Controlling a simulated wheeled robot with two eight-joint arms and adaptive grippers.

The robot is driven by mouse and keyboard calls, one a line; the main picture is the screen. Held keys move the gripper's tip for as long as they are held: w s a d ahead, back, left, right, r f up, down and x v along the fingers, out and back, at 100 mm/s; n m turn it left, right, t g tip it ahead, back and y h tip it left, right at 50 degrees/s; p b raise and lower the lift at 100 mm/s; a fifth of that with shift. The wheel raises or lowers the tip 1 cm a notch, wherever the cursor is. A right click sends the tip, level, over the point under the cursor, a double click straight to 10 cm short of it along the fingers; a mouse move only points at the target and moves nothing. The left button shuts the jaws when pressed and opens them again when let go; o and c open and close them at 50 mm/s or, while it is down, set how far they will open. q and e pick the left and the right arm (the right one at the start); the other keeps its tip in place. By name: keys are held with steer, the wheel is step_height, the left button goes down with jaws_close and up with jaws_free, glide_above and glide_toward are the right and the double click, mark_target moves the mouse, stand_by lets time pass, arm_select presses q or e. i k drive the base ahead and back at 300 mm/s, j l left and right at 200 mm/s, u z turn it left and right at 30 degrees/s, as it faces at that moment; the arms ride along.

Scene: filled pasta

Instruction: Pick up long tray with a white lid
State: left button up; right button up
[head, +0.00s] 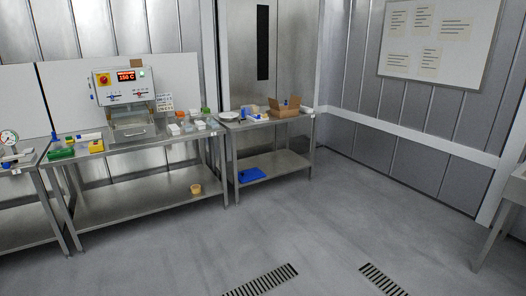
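From this distance I cannot tell for certain which item is the long tray with a white lid. A small, long white-topped item (89,136) lies at the back left of the middle steel table (130,145). Another flat white item (18,157) lies on the table at the far left. Several small white-topped containers (188,127) stand right of the machine on the middle table. Neither of my grippers is in view.
A sealing machine (125,90) with a red display stands on the middle table. A green box (61,153) and yellow box (96,146) are left of it. An open cardboard box (284,108) is on the right table. The floor (300,225) is clear, with two drain grates.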

mark_target(306, 110)
steer(key=i+j+u, duration=0.15)
steer(key=i, duration=3.75)
steer(key=i+l+z, duration=0.1)
steer(key=i+l, duration=0.4)
steer(key=i+l+z, duration=0.1)
steer(key=i+l, duration=0.3)
steer(key=i, duration=0.15)
steer(key=i+l+z, duration=0.1)
steer(key=i+l, duration=0.3)
steer(key=i, duration=0.15)
steer(key=i+l+z, duration=0.1)
steer(key=i+l, duration=0.25)
steer(key=i, duration=0.25)
